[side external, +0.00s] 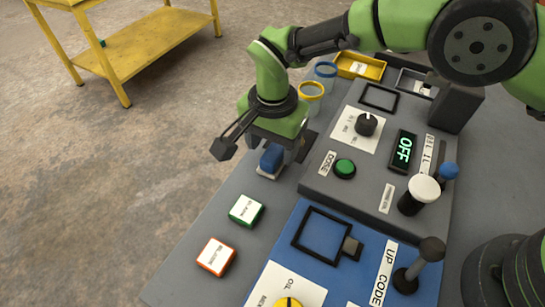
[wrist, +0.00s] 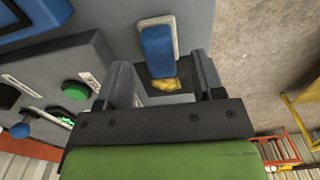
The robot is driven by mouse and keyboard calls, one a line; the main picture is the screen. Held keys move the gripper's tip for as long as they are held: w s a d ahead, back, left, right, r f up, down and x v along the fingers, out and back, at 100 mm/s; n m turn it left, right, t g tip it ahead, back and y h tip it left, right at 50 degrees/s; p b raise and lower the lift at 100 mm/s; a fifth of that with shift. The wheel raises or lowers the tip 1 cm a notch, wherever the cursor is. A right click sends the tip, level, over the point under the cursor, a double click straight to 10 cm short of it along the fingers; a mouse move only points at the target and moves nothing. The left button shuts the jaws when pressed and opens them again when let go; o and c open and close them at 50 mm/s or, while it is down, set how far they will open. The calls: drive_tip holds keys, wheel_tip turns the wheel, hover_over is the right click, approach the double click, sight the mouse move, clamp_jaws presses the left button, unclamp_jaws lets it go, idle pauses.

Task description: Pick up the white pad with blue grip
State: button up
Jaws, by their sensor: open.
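The white pad with blue grip lies on the grey bench top. In the side view its blue grip (side external: 271,158) stands on a white base (side external: 267,174); in the wrist view the blue grip (wrist: 157,50) partly covers the white pad (wrist: 159,20). My gripper (side external: 281,151) is low beside and over the pad, partly hiding it in the side view. In the wrist view its two dark fingers stand apart (wrist: 163,76), with the blue grip between and beyond them. I cannot tell whether a finger touches it.
A green-edged block (side external: 246,211) and an orange-edged block (side external: 216,256) lie nearer the front. A raised grey panel (side external: 346,197) with a knob, green button and levers stands to the right. A yellow ring (side external: 312,91) is behind my gripper. The bench's left edge is close.

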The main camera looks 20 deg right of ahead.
sight(272, 153)
drive_tip(key=shift+f, duration=1.4)
drive_tip(key=c, duration=1.1)
wheel_tip(272, 153, up, 10)
drive_tip(key=shift+r, duration=0.1)
drive_tip(key=o, duration=0.4)
drive_tip(key=shift+c, duration=1.2)
drive_tip(key=shift+w+d+f, duration=0.8)
drive_tip(key=shift+d+f, duration=0.05)
drive_tip(key=shift+f, duration=0.5)
drive_tip(key=shift+w+d+f, duration=0.75)
drive_tip(key=shift+d+f, duration=0.05)
drive_tip(key=shift+f, duration=0.5)
drive_tip(key=shift+w+d+f, duration=0.8)
drive_tip(key=shift+d+f, duration=0.05)
drive_tip(key=shift+f, duration=0.5)
